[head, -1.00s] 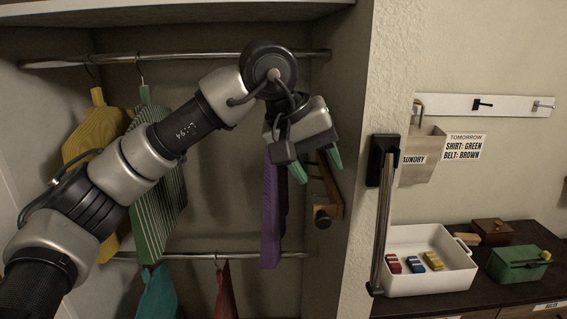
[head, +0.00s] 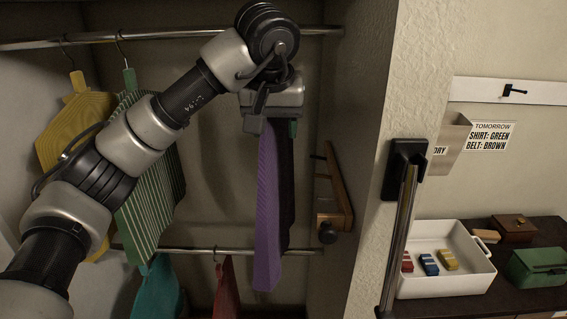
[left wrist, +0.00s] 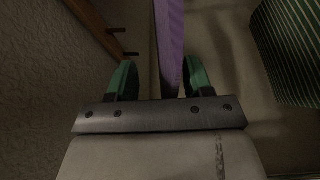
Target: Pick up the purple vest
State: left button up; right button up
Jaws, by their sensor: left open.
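The purple vest (head: 267,210) hangs inside the closet as a narrow strip seen nearly edge-on. Its top is hidden behind my left gripper (head: 279,128) in the head view. In the left wrist view the purple vest (left wrist: 169,40) runs between the two green fingertips of my left gripper (left wrist: 159,70). The fingers are apart, one on each side of the strip, and a gap shows to the left finger. I cannot tell whether the right finger touches it. My right gripper is not in view.
A dark strip (head: 287,190) hangs close beside the purple vest. A striped green garment (head: 150,200) and a yellow one (head: 72,125) hang to the left, partly behind my arm. A wooden rack (head: 337,192) stands out from the closet's right wall. Teal and red garments hang below.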

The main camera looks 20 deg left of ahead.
aim_at(276, 140)
pick_arm(q)
jog(key=p+x, duration=0.1)
jog(key=x, duration=0.1)
jog(key=shift+f+p, duration=0.3)
jog(key=shift+w+a+f, duration=0.1)
jog(key=shift+w+f, duration=0.05)
jog(key=shift+f, duration=0.15)
jog(key=shift+w+f, duration=0.15)
jog(key=shift+f, duration=0.1)
jog(key=c, duration=0.9)
grip_shut()
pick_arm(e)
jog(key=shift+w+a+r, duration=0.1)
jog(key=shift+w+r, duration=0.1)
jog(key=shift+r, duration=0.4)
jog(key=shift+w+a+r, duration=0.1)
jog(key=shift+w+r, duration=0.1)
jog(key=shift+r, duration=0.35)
pick_arm(q)
jog(key=shift+r, duration=0.1)
